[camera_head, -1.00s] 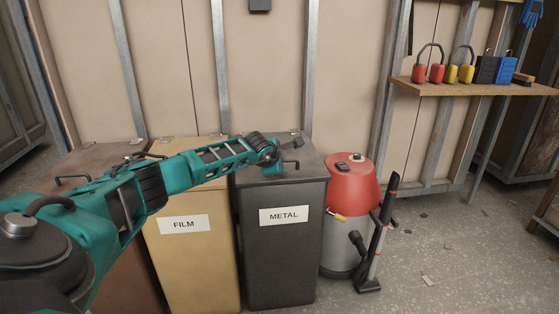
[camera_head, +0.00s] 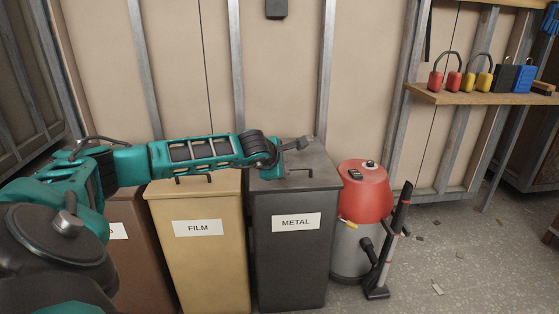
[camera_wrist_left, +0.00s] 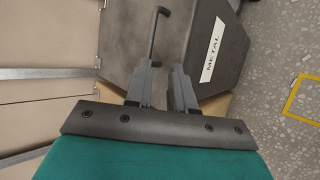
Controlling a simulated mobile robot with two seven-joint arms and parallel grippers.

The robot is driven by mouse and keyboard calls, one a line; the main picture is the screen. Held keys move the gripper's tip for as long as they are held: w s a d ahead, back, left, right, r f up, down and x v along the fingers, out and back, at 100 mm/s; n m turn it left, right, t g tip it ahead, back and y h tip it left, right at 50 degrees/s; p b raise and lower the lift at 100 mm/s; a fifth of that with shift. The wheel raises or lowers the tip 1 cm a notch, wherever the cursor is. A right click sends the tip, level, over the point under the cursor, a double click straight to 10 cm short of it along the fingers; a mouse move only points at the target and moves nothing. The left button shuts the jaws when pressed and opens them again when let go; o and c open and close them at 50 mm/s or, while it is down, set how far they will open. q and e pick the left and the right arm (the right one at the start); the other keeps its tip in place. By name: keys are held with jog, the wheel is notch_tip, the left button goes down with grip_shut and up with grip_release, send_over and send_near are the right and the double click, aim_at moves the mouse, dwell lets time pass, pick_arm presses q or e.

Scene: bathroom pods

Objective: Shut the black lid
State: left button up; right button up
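The black lid (camera_head: 322,178) lies flat on top of the dark bin labelled METAL (camera_head: 290,260). A thin dark bar handle (camera_head: 301,171) stands up from the lid. My left gripper (camera_head: 302,143) is over the back part of the lid, behind the handle in the head view. In the left wrist view, the two grey fingers (camera_wrist_left: 164,68) stand apart with nothing between them. The lid's handle (camera_wrist_left: 157,35) is just beyond the fingertips there. Whether a finger touches the lid or handle I cannot tell. My right gripper is out of view.
A yellow FILM bin (camera_head: 200,255) and a brown bin (camera_head: 140,250) stand to the left, partly behind my left arm. A red and grey vacuum (camera_head: 365,190) stands close on the right. A shelf (camera_head: 470,97) with padlocks is at upper right. Open floor lies at right.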

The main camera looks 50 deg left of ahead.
pick_arm(q)
jog(key=shift+v, duration=1.05)
jog(key=shift+w+r, duration=0.1)
